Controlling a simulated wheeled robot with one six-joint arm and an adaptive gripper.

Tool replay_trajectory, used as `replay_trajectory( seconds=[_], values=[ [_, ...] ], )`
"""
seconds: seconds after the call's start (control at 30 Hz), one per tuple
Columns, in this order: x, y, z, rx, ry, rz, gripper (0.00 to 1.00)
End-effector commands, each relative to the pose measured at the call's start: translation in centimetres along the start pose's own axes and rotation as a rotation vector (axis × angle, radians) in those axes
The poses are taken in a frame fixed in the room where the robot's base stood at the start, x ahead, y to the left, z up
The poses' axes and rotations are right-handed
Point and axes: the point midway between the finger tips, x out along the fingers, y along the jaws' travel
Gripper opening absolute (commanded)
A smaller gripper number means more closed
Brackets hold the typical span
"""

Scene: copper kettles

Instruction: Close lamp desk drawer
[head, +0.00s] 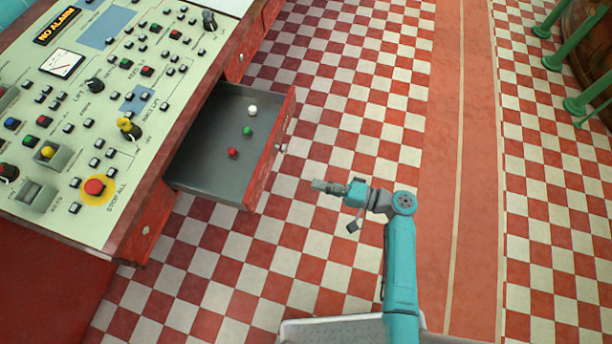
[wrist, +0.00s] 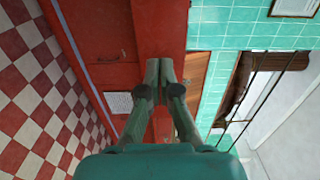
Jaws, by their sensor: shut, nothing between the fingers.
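The desk drawer (head: 205,150) stands pulled open from the red desk with the pale control panel. Its inside is grey and holds a white, a green and a red small round piece, probably lamps. Its red front (head: 262,165) faces right and carries a small light knob (head: 283,148). My gripper (head: 316,185) is shut and empty. In the head view it is a little right of the drawer front and apart from it. In the wrist view my fingers (wrist: 159,68) are together before a red surface; I cannot tell which part of the desk that is.
The control panel (head: 110,60) with buttons and a red stop button covers the desk top. Other desk fronts are shut. The red and white checked floor (head: 340,110) is clear around the drawer. Green pipes (head: 575,60) stand at the far right.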

Motion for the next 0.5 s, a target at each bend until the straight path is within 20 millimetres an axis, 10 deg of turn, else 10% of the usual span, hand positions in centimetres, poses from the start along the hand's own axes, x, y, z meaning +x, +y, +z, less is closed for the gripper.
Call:
replay_trajectory(
  seconds=[0.5],
  values=[
    [8.8,0.1,0.1,-0.001,-0.003,0.003,0.0]
  ],
)
